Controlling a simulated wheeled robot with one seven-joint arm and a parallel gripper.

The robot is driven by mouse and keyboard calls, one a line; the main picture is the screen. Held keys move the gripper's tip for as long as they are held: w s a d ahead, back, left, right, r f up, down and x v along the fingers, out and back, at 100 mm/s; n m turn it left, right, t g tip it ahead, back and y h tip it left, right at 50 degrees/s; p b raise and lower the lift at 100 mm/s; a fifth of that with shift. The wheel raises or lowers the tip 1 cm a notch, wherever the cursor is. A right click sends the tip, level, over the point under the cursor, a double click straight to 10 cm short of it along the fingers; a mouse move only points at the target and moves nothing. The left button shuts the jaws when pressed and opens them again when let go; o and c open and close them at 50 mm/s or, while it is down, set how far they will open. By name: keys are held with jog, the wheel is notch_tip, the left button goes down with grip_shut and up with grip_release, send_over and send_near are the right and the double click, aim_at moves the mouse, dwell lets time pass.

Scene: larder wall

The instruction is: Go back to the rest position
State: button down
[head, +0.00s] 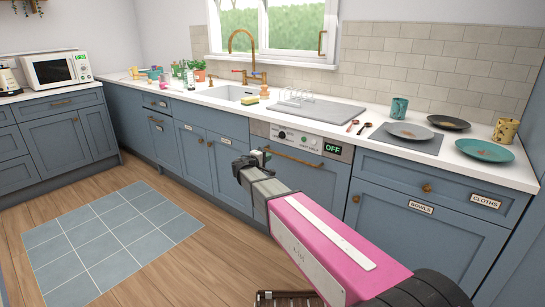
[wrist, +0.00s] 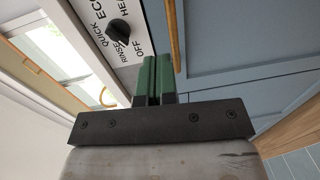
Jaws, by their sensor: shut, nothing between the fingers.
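My gripper (head: 257,158) is held out in front of the blue cupboards, below the counter's front edge, near the dishwasher. In the wrist view its green fingers (wrist: 155,72) are shut together with nothing between them. The dishwasher panel (head: 302,138) shows a dial, and a small display reading OFF. In the wrist view the dial (wrist: 118,30) appears large beside the fingers, with the words QUICK, ECO, RINSE and OFF around it. I cannot tell whether the fingers touch the dishwasher front.
The white counter (head: 350,121) carries plates, cups and spoons on the right, a drying rack (head: 300,105) in the middle and a sink (head: 228,92) to its left. A blue tiled mat (head: 110,240) lies on the wooden floor at left. The floor there is clear.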

jog(key=r+v, duration=0.1)
jog(key=v, duration=0.5)
jog(key=s+d+f+m+g+y, duration=0.1)
jog(key=s+d+f+m+g, duration=0.25)
jog(key=s+d+f, duration=0.4)
jog(key=s+d+f+m+g+y, duration=0.15)
jog(key=s+d+f+g, duration=0.3)
jog(key=d, duration=0.65)
jog(key=s+d+f+m+g+y, duration=0.2)
jog(key=s+d+f+y, duration=0.1)
jog(key=s, duration=0.5)
jog(key=s+d+f+m+g+y, duration=0.3)
jog(key=s+f+y, duration=0.1)
jog(key=s, duration=0.4)
jog(key=shift+d+f+y, duration=0.2)
jog(key=shift+f+y, duration=0.05)
jog(key=shift+y, duration=0.2)
jog(key=shift+w, duration=0.1)
